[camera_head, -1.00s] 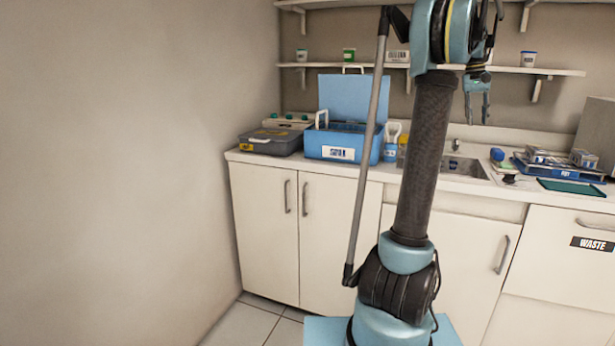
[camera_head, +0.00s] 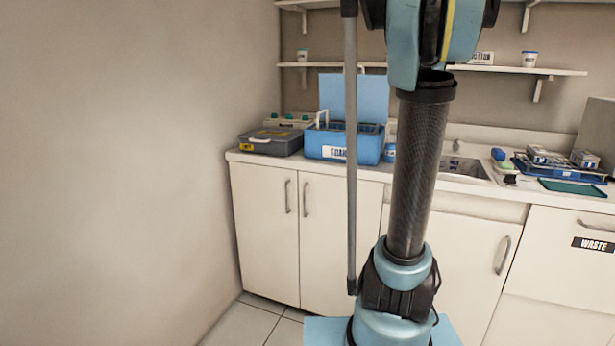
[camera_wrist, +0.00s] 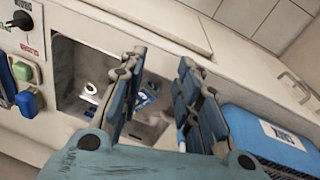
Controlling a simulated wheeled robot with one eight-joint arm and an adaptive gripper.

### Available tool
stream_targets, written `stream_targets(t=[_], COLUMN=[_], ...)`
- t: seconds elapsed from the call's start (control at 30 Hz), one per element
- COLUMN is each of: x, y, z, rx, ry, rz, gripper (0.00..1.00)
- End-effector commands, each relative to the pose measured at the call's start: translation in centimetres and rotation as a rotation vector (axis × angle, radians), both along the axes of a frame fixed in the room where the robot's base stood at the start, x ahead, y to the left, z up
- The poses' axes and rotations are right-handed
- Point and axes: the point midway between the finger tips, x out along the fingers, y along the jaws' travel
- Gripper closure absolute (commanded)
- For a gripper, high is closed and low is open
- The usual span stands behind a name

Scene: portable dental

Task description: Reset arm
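My gripper (camera_wrist: 160,62) shows in the wrist view with two blue jointed fingers spread apart. The gap between them is empty, and the gripper is open. It is above the counter, over the sink (camera_wrist: 68,60), where small metallic and blue items lie, partly hidden by the fingers. In the head view my arm stands nearly upright in front of the counter. Its upper end runs out of the top of the picture, so the gripper is not visible there.
A blue box (camera_head: 325,146) with an open lid and a grey case (camera_head: 271,142) stand on the counter's left. A blue tray (camera_head: 560,172) and a green mat (camera_head: 572,187) are at its right. Wall shelves (camera_head: 530,71) run above. A bare wall (camera_head: 120,170) is on the left.

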Motion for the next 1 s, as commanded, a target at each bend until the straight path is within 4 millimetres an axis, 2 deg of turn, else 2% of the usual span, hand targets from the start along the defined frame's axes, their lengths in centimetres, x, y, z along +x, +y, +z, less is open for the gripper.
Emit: stream_targets(t=[0.03, 0.2, 0.5, 0.8, 1.0], x=[-1.1, -4.7, -11.5, -18.3, -21.9], y=[1.5, 5.8, 12.2, 16.8, 18.7], z=[-0.9, -3.9, -10.4, -18.4, -23.4], rx=[0.004, 0.017, 0.046, 0.079, 0.101], ry=[-0.006, -0.029, -0.066, -0.098, -0.115], rz=[0.014, 0.057, 0.129, 0.197, 0.236], gripper=[0.69, 0.69, 0.69, 0.69, 0.69])
